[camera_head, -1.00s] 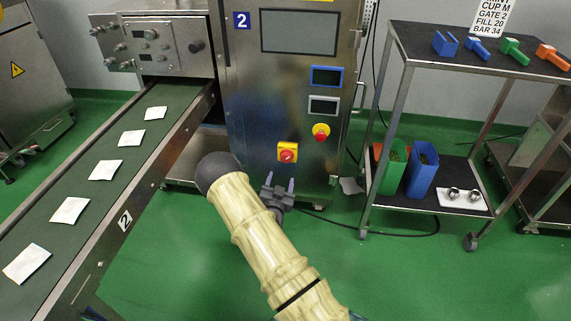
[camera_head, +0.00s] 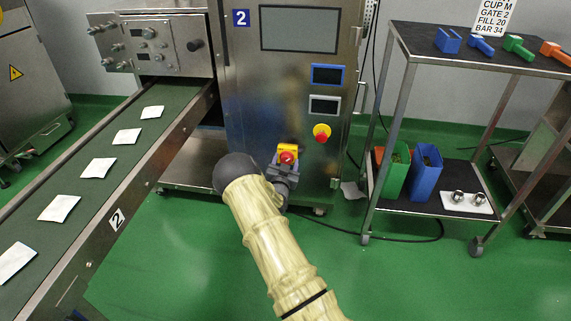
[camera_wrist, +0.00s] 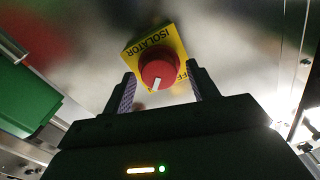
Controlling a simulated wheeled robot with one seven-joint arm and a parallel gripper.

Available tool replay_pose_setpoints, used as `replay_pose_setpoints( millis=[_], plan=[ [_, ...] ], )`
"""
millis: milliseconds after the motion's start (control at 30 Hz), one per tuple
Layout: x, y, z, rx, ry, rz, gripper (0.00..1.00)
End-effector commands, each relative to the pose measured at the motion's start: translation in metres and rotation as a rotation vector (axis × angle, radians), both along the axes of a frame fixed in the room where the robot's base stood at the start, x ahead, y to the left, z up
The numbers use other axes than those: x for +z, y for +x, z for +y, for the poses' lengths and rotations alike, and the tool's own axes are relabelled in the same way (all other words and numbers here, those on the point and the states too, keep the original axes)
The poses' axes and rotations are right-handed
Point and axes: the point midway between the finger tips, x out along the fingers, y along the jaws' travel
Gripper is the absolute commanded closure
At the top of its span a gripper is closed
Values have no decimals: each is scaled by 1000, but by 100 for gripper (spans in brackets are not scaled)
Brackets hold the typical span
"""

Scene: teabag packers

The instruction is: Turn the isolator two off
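The isolator is a red round knob (camera_wrist: 159,70) on a yellow plate (camera_wrist: 140,47) marked ISOLATOR, with a white pointer mark on the knob. In the wrist view the plate appears turned over, and part of an OFF label shows at its right. In the head view the isolator (camera_head: 287,157) sits low on the front of the steel machine marked 2 (camera_head: 241,18). My gripper (camera_wrist: 162,92) is open, its two fingers to either side of the knob in the wrist view with gaps between. Whether they reach around the knob is unclear.
A red button on a yellow base (camera_head: 322,132) sits up and right of the isolator. A conveyor (camera_head: 115,219) carrying several white packets runs at the left. A trolley (camera_head: 377,226) with coloured containers stands at the right. Green floor lies open in front.

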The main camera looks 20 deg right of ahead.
Motion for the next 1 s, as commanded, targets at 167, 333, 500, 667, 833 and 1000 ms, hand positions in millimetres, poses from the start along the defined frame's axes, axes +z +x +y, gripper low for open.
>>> replay_pose_setpoints(
  millis=[167, 333, 500, 667, 833, 1000],
  plan=[
    [0, 0, 0, 0, 0, 0, 75],
    [0, 0, 1, 0, 0, 0, 86],
    [0, 0, 1, 1, -12, 8, 86],
    [0, 0, 1, 1, -47, 31, 86],
    [1, 0, 2, 1, -119, 80, 86],
    [1, 0, 2, 2, -223, 150, 86]
  ],
)
